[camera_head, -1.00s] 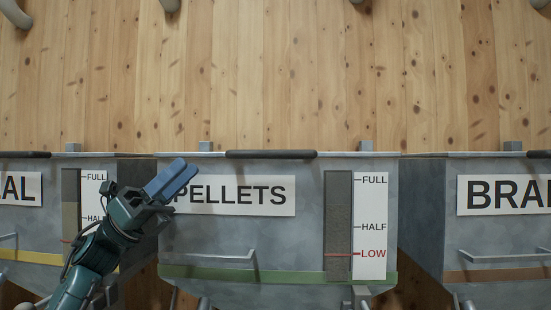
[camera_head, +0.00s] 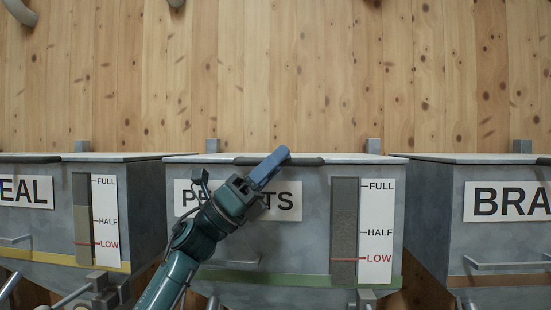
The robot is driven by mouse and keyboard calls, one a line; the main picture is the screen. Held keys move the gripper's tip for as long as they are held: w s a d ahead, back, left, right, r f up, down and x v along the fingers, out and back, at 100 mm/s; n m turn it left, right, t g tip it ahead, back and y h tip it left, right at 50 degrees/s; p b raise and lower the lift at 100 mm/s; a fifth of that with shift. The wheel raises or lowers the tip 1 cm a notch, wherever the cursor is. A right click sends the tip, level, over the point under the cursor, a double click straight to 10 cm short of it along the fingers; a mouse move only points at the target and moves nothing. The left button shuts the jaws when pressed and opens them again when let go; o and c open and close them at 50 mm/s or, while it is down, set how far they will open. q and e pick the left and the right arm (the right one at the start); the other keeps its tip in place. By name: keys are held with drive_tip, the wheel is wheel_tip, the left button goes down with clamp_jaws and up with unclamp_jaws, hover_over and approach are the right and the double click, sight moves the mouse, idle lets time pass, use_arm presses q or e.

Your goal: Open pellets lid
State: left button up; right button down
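The pellets bin (camera_head: 300,235) is a grey metal hopper in the middle, with a white label (camera_head: 287,206) partly hidden by my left arm. Its lid (camera_head: 200,158) is a flat pale top, lying closed, with a dark bar handle (camera_head: 308,161) along the front edge. My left gripper (camera_head: 283,153) has its blue fingers pointing up and right, overlapping the handle in the picture. The fingers look close together; I cannot tell whether they touch or hold the handle. My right gripper is not in view.
A meal bin (camera_head: 45,225) stands on the left and a bran bin (camera_head: 500,235) on the right, each with a closed lid. Gaps separate the bins. A wooden plank wall (camera_head: 290,75) rises behind. A lower metal handle (camera_head: 230,262) sticks out from the pellets bin's front.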

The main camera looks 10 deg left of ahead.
use_arm(q)
drive_tip(key=shift+c, duration=0.2)
clamp_jaws()
idle(0.5)
